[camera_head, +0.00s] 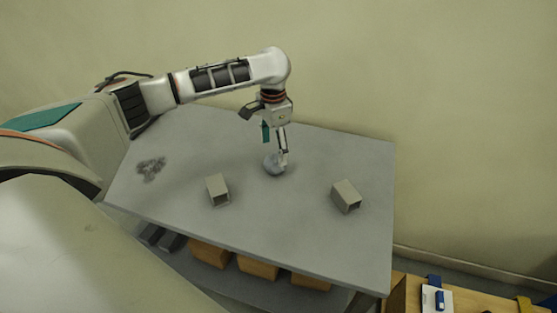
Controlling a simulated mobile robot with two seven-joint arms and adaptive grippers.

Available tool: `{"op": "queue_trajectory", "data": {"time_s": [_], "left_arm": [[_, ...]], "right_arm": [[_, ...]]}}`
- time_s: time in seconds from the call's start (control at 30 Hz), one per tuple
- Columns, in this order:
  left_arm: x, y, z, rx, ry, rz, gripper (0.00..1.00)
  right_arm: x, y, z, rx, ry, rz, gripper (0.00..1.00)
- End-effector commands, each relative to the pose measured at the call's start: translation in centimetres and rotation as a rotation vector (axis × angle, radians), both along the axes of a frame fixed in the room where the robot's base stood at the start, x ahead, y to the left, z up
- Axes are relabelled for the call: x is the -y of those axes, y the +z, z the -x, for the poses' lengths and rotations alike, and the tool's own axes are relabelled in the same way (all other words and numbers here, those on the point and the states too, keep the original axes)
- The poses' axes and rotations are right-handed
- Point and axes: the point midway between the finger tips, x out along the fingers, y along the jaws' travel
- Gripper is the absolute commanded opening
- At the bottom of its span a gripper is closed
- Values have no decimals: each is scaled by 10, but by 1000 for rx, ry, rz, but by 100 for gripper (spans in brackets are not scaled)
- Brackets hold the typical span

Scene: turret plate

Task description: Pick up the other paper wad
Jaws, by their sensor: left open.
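A small rounded pale blue-grey lump (273,167), which looks like a paper wad, rests on the grey tabletop (280,240). My left gripper (275,153) points down over it, open. One finger reaches down along the lump's right side; the other finger ends higher, to the left. I cannot tell whether they touch it. A second, darker grey clump (151,167) lies near the table's left end; I cannot tell whether it is paper. My right gripper is out of view.
Two short square grey tubes (217,190) (346,196) lie on the table, one front-left of the lump, one to its right. Orange-brown boxes (258,268) sit beneath the table. A wooden unit (405,293) stands at the lower right. The table's front is bare.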

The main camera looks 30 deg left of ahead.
Motion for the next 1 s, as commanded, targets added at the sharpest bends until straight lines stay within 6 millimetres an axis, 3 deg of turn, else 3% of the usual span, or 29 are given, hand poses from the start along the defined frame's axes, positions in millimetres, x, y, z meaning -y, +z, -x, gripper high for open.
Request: {"op": "queue_trajectory", "data": {"time_s": [0.27,0.5,0.77,0.8,0.9,1.0], "left_arm": [[-1,-26,-1,-2,0,1,72],[-3,-61,-3,-3,1,2,72],[-4,-64,-4,1,0,1,72],[-4,-64,-4,1,0,1,70],[-4,-64,-3,-1,0,1,44],[-3,-64,-3,-1,0,1,42]], "right_arm": [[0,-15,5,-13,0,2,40],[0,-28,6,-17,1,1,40],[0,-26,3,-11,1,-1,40],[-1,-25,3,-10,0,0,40],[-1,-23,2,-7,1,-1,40],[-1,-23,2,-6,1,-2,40]]}}
